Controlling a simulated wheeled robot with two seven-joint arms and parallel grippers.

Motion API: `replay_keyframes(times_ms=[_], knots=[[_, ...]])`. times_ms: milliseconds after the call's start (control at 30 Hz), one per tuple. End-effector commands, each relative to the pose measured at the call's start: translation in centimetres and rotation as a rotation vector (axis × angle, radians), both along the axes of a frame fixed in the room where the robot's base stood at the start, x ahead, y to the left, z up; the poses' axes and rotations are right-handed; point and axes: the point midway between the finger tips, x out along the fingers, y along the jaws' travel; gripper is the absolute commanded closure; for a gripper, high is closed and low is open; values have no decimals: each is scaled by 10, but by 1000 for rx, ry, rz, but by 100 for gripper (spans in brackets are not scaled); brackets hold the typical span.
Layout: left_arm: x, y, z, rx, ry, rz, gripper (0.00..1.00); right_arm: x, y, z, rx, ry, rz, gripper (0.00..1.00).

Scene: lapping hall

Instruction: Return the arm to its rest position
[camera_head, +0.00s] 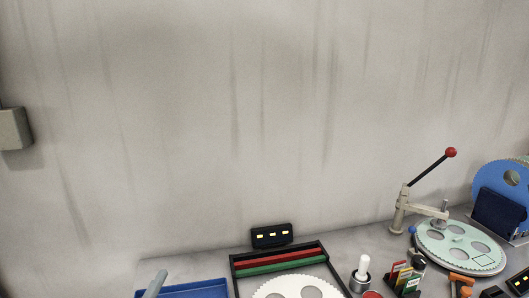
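Neither of my grippers nor either arm shows in the head view. The view is mostly bare wall, with the back part of the workbench (375,240) along the bottom. Anything my grippers hold or touch is outside the picture.
A lapping machine (459,245) with a red-knobbed lever stands at the right, beside blue discs (513,178). A black-framed tray (235,277), a small black display (271,235), a blue tray (205,289) and a white-knobbed pot (360,286) line the bench. A grey box (14,129) hangs at left.

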Motion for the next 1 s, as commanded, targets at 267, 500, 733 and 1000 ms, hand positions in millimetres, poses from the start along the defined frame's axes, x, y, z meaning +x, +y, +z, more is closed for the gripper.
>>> replay_keyframes(times_ms=[267,500,733,1000], knots=[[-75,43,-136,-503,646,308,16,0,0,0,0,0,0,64],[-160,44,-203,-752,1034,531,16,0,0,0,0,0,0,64],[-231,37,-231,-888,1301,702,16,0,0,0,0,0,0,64],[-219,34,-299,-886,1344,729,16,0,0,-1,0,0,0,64]])
